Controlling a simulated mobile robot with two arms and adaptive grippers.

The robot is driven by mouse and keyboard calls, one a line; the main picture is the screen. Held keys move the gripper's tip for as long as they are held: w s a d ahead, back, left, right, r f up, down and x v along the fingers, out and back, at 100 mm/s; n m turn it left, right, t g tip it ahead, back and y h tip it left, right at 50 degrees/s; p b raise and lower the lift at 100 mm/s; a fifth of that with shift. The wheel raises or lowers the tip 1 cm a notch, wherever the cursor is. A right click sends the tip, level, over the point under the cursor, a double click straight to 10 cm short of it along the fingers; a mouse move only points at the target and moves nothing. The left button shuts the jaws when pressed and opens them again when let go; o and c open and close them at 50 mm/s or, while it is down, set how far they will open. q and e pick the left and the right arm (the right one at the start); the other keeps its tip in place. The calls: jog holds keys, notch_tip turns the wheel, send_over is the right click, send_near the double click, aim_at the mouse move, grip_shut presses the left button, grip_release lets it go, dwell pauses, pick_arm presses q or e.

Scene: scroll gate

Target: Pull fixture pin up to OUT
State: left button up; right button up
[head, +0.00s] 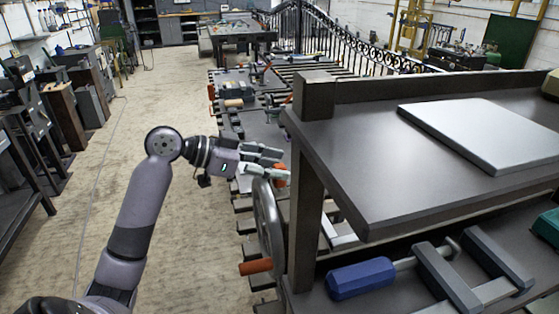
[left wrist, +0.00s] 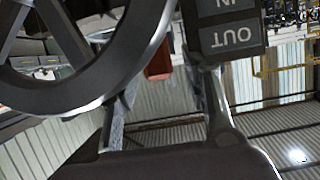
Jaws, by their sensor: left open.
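My left gripper (head: 274,162) is open, its fingers pointing right near the top of a grey spoked handwheel (head: 267,222) beside the bench. An orange-red knob (head: 281,176) shows at its fingertips in the head view, partly hidden. In the left wrist view my left gripper (left wrist: 163,88) has its fingers apart, with an orange-red cylinder (left wrist: 158,66) between them in the picture; I cannot tell whether it is the fixture pin or whether they touch. A dark plate (left wrist: 232,35) with upside-down IN and OUT lettering is beside it. My right gripper is not in view.
The handwheel has an orange handle (head: 256,267) low down. A dark bench (head: 380,175) stands close on the right, with a grey plate (head: 490,130) on top and a blue-handled clamp (head: 361,278) below. Open floor (head: 110,180) lies to the left.

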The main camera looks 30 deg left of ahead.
pick_arm(q)
jog(key=shift+x, duration=0.85)
jog(key=shift+c, duration=0.3)
grip_shut()
